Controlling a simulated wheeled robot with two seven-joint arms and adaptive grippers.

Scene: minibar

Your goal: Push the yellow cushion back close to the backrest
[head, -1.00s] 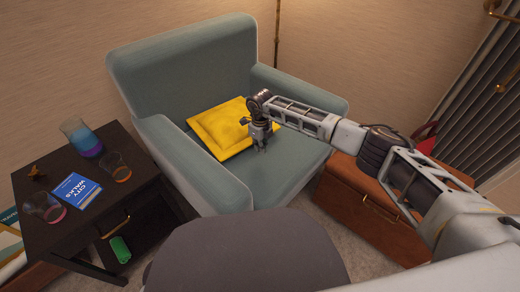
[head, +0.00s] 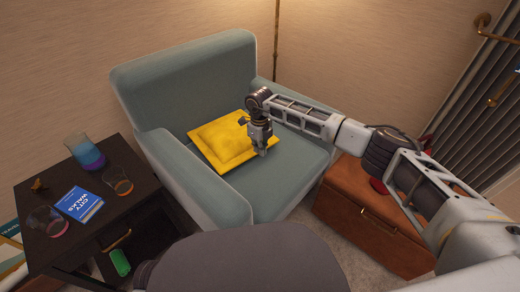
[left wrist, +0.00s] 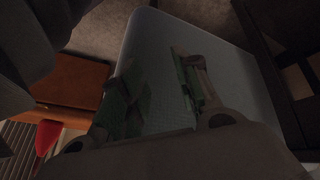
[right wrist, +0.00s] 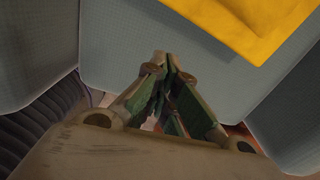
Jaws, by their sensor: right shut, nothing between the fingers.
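The yellow cushion (head: 222,143) lies flat on the seat of the blue-grey armchair (head: 185,85), with a narrow strip of seat showing between it and the backrest. My right gripper (head: 262,153) points down over the seat, at the cushion's front right side; I cannot tell whether they touch. In the right wrist view its fingertips (right wrist: 168,68) are together and empty, and the cushion (right wrist: 262,22) shows beyond them at the upper right. My left gripper (left wrist: 158,85) shows only in its dark wrist view, fingers apart with nothing between them, over a pale surface.
A dark side table (head: 120,214) with a book, glasses and a blue pitcher stands left of the chair. A brown leather drawer unit (head: 370,220) stands to its right. The armrests (head: 185,175) bound the seat. The front of the seat is clear.

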